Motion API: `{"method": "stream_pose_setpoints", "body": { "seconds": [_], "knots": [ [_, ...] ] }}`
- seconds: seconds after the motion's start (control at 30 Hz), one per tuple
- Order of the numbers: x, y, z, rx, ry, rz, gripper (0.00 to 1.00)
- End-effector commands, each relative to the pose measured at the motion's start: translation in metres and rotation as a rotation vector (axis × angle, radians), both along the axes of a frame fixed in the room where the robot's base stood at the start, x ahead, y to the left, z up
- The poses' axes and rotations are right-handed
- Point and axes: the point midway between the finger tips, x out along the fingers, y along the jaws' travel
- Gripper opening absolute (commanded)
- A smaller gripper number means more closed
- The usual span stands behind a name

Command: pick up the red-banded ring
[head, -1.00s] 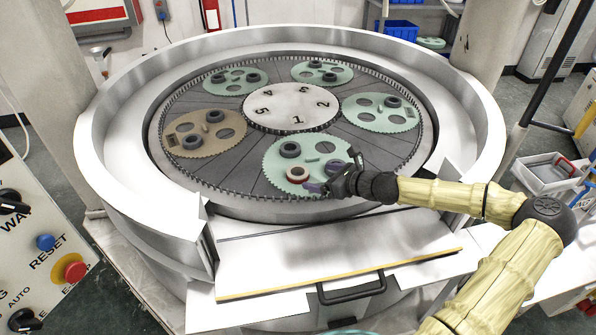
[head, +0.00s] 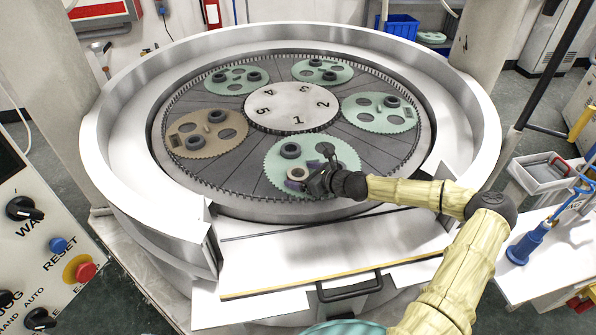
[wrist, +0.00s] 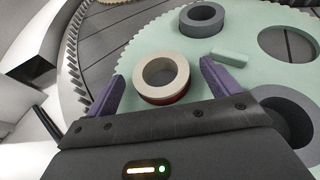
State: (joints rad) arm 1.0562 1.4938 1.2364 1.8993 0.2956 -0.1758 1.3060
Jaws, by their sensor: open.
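The red-banded ring (wrist: 161,78) is pale cream on top with a red band low on its side. It lies flat on the front green toothed carrier (wrist: 145,40). My gripper (wrist: 160,85) is open, with one purple finger on each side of the ring; I cannot tell whether either finger touches it. In the head view my gripper (head: 304,180) is low over the front carrier (head: 280,160), and the ring (head: 298,172) shows beside the fingers, partly hidden.
A dark grey ring (wrist: 202,19) sits behind the red-banded one, with a small green block (wrist: 230,54) near it. The machine's high metal rim (head: 120,150) surrounds the plate; the front ledge (head: 330,250) is clear.

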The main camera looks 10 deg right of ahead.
Motion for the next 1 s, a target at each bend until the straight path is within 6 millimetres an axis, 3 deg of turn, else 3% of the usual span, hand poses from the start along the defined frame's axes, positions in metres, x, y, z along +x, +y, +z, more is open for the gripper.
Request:
{"method": "stream_pose_setpoints", "body": {
  "seconds": [0.57,0.83,0.87,1.0],
  "knots": [
    [0.0032,0.0019,-0.0023,0.0,0.0,-0.001,0.89],
    [0.0031,0.002,-0.0022,0.0,0.0,-0.001,0.38],
    [0.0031,0.002,-0.0022,0.0,0.0,-0.001,0.34],
    [0.0033,0.0021,-0.0016,0.0,-0.002,-0.001,0.33]
  ]
}}
